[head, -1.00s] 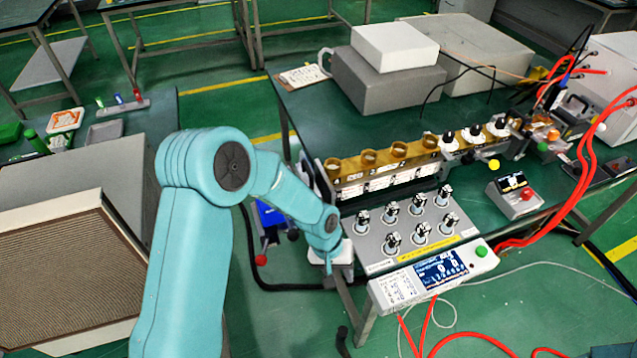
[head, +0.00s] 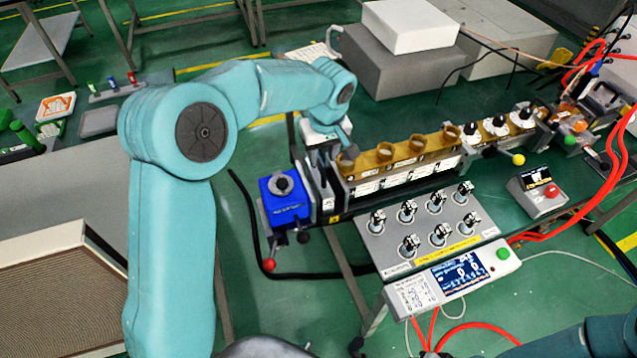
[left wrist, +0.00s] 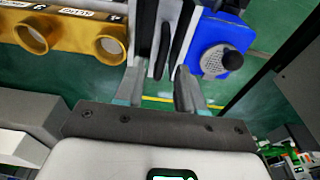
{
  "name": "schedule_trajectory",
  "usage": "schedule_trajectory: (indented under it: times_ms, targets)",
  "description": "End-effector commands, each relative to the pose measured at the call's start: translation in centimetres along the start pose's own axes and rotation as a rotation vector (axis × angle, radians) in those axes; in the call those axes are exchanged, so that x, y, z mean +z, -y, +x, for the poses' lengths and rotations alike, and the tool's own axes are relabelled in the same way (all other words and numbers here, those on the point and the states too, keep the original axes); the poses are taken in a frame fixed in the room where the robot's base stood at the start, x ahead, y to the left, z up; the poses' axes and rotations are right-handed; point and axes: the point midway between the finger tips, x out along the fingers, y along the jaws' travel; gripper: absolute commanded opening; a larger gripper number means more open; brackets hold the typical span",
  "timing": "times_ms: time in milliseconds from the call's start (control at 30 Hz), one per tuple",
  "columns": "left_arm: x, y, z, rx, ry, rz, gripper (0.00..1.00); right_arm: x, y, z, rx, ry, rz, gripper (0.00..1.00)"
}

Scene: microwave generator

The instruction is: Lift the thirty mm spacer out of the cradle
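The cradle is not clearly marked. Upright dark and pale plates (head: 324,186) stand at the left end of the brass waveguide (head: 400,160), beside the blue block (head: 284,198). In the left wrist view these plates (left wrist: 163,35) stand between the brass piece (left wrist: 75,32) and the blue block (left wrist: 218,50). I cannot tell which plate is the thirty mm spacer. My left gripper (head: 346,152) is at the far side of the plates. In the left wrist view its fingers (left wrist: 160,85) are apart, with green floor between them. They point at the plates; contact is unclear. My right gripper is out of view.
A grey panel with several knobbed fittings (head: 425,225) and a display box (head: 443,283) stand in front of the waveguide. Grey boxes (head: 400,60) stand behind. A red-knobbed lever (head: 269,265) hangs below the blue block. Red cables run at the right.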

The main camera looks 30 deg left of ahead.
Motion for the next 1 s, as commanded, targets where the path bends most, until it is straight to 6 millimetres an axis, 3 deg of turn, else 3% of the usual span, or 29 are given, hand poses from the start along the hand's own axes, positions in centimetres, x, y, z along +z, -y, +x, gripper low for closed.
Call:
schedule_trajectory:
  times_ms: [100, 367, 600, 900, 933, 1000]
  targets:
    - [0.1, 0.2, 2.2, -0.002, 0.002, 0.001, 0.38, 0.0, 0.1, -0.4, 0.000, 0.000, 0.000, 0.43]
    - [-0.1, 0.3, 4.5, -0.001, 0.002, 0.000, 0.38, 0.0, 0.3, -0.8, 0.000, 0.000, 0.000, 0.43]
    - [-0.3, 0.4, 8.3, -0.002, 0.003, 0.000, 0.38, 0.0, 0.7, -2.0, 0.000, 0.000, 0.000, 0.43]
    - [-0.5, 0.2, 9.2, 0.002, 0.000, 0.000, 0.38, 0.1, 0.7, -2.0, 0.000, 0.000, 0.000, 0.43]
    - [-0.5, 0.2, 9.2, 0.002, 0.000, 0.000, 0.35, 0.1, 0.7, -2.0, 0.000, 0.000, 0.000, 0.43]
    - [-0.4, 0.2, 9.2, 0.001, 0.000, 0.000, 0.12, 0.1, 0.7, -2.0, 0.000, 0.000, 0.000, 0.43]
